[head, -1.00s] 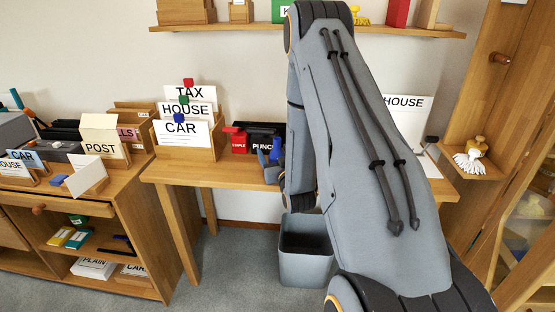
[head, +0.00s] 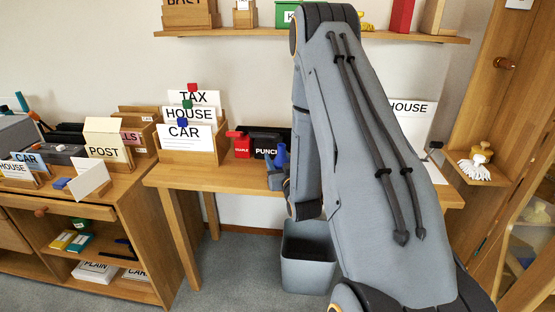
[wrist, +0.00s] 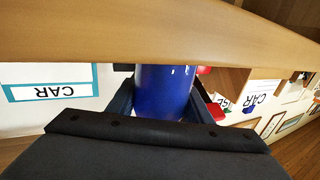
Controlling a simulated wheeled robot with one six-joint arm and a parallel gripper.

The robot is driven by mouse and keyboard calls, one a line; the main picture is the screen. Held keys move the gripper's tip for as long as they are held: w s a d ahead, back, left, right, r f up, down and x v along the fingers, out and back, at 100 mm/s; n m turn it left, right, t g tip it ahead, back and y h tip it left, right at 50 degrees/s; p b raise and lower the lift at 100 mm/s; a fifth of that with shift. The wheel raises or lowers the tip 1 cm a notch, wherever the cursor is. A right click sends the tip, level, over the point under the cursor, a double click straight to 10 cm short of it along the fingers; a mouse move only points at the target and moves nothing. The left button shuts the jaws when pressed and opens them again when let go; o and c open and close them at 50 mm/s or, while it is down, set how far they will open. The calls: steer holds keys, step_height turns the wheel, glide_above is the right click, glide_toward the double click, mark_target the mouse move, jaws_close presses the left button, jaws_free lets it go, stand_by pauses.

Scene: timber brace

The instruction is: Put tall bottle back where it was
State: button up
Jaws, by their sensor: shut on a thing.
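The tall bottle is blue. Its upper part (head: 281,155) shows in the head view above the desk, just right of the black punch box, beside my arm. My gripper (head: 277,178) is shut on it, partly hidden by my arm. In the wrist view the blue bottle (wrist: 163,92) stands between the two fingers of my gripper (wrist: 160,100). A wooden edge hides one end of the bottle there, so I cannot tell whether it touches the desk.
The wooden desk (head: 225,180) carries a card holder (head: 190,157), a red staple box (head: 241,146) and a black punch box (head: 268,145). A grey bin (head: 307,262) stands below. A shelf (head: 230,32) runs above. A brush (head: 478,165) is at right.

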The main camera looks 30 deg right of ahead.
steer(key=s+a, duration=0.3)
steer(key=s, duration=1.3)
steer(key=shift+s+a+b, duration=0.15)
steer(key=shift+s+b, duration=0.05)
steer(key=shift+b, duration=0.2)
